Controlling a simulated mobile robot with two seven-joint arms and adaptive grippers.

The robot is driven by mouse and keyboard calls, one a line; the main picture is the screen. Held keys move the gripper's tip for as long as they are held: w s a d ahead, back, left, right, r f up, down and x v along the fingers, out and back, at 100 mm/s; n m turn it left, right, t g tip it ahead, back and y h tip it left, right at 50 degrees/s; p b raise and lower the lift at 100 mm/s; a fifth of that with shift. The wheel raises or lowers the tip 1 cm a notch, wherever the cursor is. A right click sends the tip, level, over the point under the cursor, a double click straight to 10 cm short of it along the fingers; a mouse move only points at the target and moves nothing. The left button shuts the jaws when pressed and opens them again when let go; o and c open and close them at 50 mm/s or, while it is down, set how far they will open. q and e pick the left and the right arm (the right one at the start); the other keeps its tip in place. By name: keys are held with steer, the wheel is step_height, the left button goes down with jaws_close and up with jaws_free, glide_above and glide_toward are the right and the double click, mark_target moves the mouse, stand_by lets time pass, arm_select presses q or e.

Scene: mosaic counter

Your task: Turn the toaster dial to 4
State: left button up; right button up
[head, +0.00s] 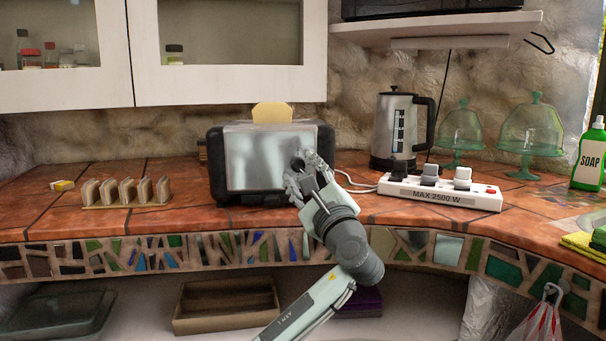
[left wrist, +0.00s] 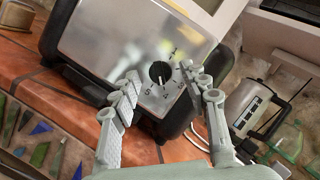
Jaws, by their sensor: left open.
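The toaster (head: 256,160) is silver with black ends and stands on the tiled counter, a slice of bread (head: 271,112) showing at its top. Its round black dial (left wrist: 160,73) is on the silver face in the left wrist view, with printed numbers around it. A light mark on the dial points roughly down in that picture; which number it meets is too small to tell. My left gripper (head: 304,170) is open in front of the toaster's right part. In the left wrist view its fingers (left wrist: 160,78) lie on either side of the dial, with gaps between. My right gripper is out of view.
A white power strip (head: 440,194) with plugs lies to the right, its cable running towards the toaster. A kettle (head: 394,130) and green glass domes (head: 530,130) stand behind it. A toast rack (head: 126,191) stands left. The counter between rack and toaster is clear.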

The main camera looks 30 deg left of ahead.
arm_select(q)
steer(key=v, duration=1.2)
